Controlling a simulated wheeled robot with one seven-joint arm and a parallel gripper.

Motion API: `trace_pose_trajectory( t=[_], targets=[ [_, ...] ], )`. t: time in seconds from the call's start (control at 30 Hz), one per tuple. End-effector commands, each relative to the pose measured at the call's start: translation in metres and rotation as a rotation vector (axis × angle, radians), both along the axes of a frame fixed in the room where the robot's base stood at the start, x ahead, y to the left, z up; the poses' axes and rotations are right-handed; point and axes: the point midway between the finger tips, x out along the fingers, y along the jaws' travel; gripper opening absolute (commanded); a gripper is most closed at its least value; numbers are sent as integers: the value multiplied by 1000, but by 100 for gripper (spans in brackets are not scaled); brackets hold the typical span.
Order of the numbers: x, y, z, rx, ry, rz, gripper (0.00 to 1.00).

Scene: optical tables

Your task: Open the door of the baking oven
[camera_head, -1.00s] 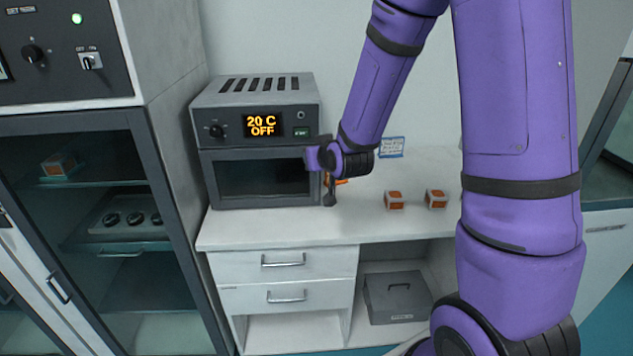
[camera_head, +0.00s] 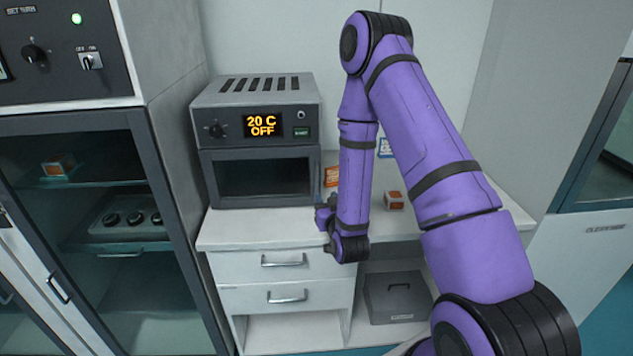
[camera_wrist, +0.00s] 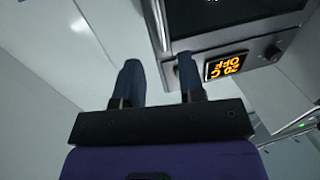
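The baking oven (camera_head: 206,135) stands on the white counter at the left, with its display (camera_head: 262,125) reading "20 C OFF". Its door (camera_head: 262,177), with a dark window, is shut below the panel. My gripper (camera_head: 324,215) is low, right of the oven's lower right corner, over the counter's front part. In the wrist view my gripper (camera_wrist: 158,65) has its two dark fingers apart with nothing between them. The oven (camera_wrist: 245,50) shows upside down there, beyond the fingers at the upper right.
Drawers (camera_head: 283,262) and a grey case (camera_head: 395,298) are below. A tall glass-fronted cabinet (camera_head: 165,200) stands at the left.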

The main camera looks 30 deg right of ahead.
Motion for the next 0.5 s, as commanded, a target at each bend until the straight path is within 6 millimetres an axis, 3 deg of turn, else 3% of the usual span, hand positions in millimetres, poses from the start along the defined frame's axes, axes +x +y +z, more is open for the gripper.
trace_pose_trajectory(
  t=[0.5],
  targets=[
    [78,-16,1,-1,-3,0,36]
  ],
)
